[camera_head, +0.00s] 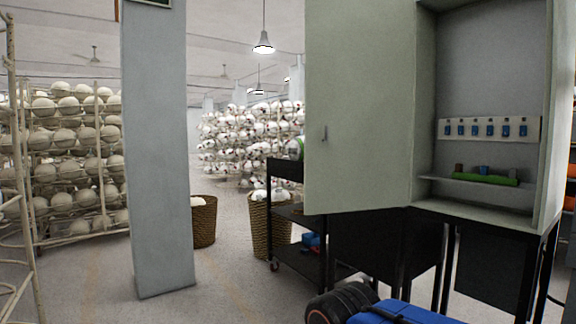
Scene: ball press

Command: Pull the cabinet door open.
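The cabinet (425,120) is a pale grey-green metal box on a black stand at the right. Its door (365,90) stands wide open, swung out to the left, with its hinge side by the cabinet's left wall. My gripper is not in view.
A grey pillar (155,150) stands left of the door, with open floor between. A black cart (293,235) and wicker baskets (204,222) stand behind. Racks of balls (75,150) fill the left. A blue object (400,312) lies at the bottom edge, partly cut off.

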